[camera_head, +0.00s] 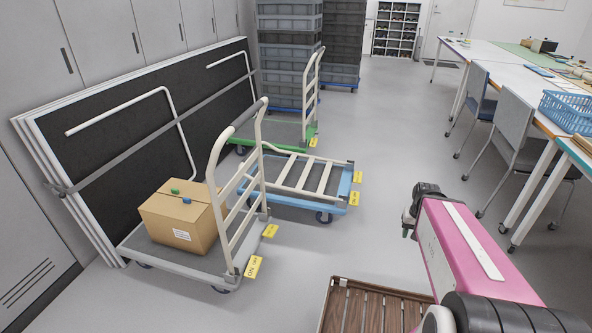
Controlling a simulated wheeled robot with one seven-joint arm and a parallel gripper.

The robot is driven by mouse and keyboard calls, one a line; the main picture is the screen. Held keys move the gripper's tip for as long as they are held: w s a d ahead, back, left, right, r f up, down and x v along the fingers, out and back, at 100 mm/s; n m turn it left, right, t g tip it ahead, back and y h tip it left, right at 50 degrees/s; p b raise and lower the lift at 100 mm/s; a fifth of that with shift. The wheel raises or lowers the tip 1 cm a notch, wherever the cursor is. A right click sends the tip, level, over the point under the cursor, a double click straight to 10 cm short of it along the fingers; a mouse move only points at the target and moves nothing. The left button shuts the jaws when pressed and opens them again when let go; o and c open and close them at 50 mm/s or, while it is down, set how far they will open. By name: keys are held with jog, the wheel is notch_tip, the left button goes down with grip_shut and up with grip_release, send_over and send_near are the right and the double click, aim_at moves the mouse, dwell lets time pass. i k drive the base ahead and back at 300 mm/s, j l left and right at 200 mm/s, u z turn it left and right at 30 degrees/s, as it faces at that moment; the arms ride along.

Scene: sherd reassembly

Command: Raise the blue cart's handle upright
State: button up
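The blue cart (340,206) stands on the floor in the middle of the view, between a grey cart and a green cart. Its cream handle (303,175) is folded down and lies flat over the deck. Yellow tags show at the cart's right edge. My gripper (408,222) is at the end of my pink arm, to the right of the blue cart and apart from it. The gripper is small and dark here, and its fingers cannot be made out clearly.
The grey cart (190,262) in front has an upright handle and carries a cardboard box (180,224). The green cart (309,134) behind also has its handle upright. A wooden slatted platform (368,308) is at the bottom. Chairs (510,130) and tables line the right; the floor between is clear.

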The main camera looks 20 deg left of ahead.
aim_at(324, 179)
jog(key=i+l+u, duration=0.1)
jog(key=u, duration=0.35)
jog(key=i+l+u, duration=0.25)
jog(key=u, duration=0.2)
jog(key=i+l+u, duration=0.1)
jog(key=l, duration=0.25)
jog(key=i+l+u, duration=0.1)
jog(key=i+l, duration=0.4)
jog(key=l, duration=0.2)
jog(key=i+l+u, duration=0.15)
jog(key=l, duration=0.2)
jog(key=i+l+u, duration=0.1)
jog(key=i+l, duration=0.15)
jog(key=l, duration=0.15)
jog(key=i+l, duration=0.15)
jog(key=l, duration=0.2)
jog(key=i+l, duration=0.1)
jog(key=l, duration=0.25)
jog(key=i+l, duration=0.15)
jog(key=l, duration=0.15)
